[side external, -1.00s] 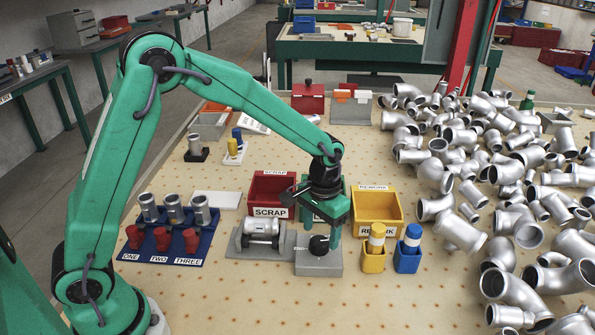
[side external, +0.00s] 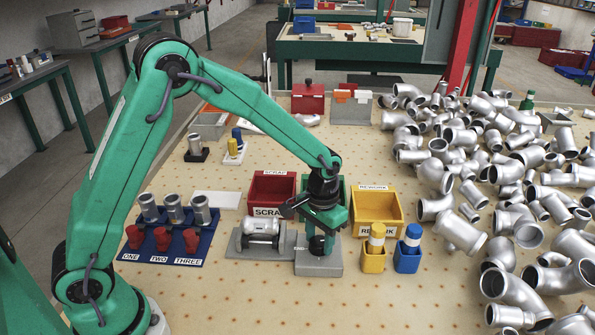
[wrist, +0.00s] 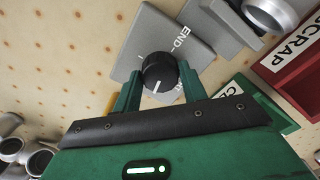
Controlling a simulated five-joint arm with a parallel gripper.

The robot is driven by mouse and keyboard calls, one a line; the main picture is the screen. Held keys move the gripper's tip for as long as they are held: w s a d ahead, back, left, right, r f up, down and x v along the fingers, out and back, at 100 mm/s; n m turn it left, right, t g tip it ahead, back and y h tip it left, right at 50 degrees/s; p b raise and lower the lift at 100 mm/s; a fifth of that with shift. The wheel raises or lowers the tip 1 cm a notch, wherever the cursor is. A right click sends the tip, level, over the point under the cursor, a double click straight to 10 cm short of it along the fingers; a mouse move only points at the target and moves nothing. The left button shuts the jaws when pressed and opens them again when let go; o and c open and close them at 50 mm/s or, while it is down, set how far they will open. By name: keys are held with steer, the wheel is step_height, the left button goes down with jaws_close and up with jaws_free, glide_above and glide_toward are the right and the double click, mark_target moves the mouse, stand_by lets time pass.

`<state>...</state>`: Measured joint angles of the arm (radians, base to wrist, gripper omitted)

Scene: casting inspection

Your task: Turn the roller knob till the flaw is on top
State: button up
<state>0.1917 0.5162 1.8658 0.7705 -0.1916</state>
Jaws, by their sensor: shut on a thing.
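A black round knob (wrist: 158,72) with a white pointer line stands on a grey block marked "END" (wrist: 150,30). In the side view the block (side external: 318,263) sits right of the roller stand (side external: 240,251). My gripper (side external: 317,245) points down over the block and is shut on the knob. In the wrist view its green fingers (wrist: 160,82) flank the knob, and the white line points toward my palm. A silver pipe casting (side external: 262,228) lies on its side on the rollers; its end shows in the wrist view (wrist: 270,14). I see no flaw on it.
A red SCRAP bin (side external: 272,190) and a yellow REWORK bin (side external: 377,209) stand behind. Yellow and blue holders (side external: 373,262) stand right of the block. A blue rack (side external: 170,245) with castings and red parts is at left. Loose pipe fittings (side external: 460,230) cover the right.

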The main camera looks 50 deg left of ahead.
mark_target(319, 242)
steer(key=shift+d+m, duration=0.2)
steer(key=shift+m, duration=0.2)
steer(key=m, duration=0.3)
steer(key=shift+m+t, duration=0.3)
steer(key=shift+m, duration=1.8)
steer(key=o, duration=1)
steer(key=shift+a, duration=0.1)
steer(key=shift+s+r, duration=0.15)
steer(key=shift+r, duration=3.8)
